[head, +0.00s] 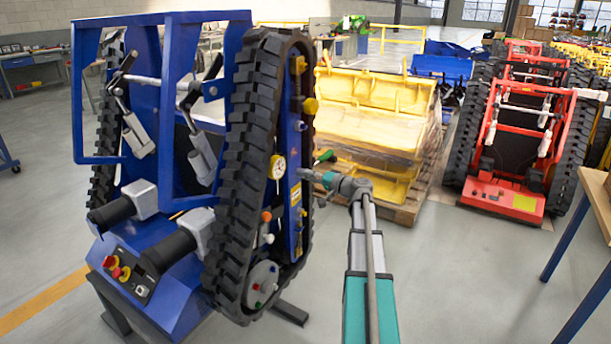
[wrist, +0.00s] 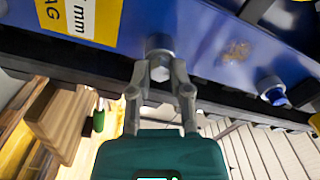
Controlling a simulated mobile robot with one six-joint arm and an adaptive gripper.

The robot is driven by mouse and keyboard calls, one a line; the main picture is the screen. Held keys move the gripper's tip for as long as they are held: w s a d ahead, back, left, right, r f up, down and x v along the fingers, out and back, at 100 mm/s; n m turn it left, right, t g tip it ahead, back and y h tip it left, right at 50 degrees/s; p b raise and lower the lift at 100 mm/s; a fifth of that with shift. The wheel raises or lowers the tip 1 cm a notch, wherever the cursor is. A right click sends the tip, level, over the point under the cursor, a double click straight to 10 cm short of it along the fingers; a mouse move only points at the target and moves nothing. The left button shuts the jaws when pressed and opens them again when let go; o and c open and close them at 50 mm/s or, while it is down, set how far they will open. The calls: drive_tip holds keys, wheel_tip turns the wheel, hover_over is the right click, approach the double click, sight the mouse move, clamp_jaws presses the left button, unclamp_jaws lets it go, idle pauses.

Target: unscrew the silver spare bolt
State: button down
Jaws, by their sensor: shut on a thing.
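The silver spare bolt (wrist: 159,43) sits on the blue side plate (wrist: 205,40) of the tracked carrier, in the upper middle of the wrist view. My gripper (wrist: 161,68) is shut on it, with one grey finger on each side of its head. The bolt's shank is hidden. In the head view my gripper (head: 305,174) reaches the carrier's right side from the right, just right of the round gauge (head: 278,167). I cannot make out the bolt itself in that view.
The black track (head: 245,150) and orange knob (head: 266,216) lie close by. A yellow stack (head: 375,110) stands behind.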

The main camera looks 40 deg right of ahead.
drive_tip(key=shift+n, duration=4.2)
drive_tip(key=shift+n, duration=4.9)
drive_tip(key=n, duration=0.9)
drive_tip(key=shift+n, duration=0.3)
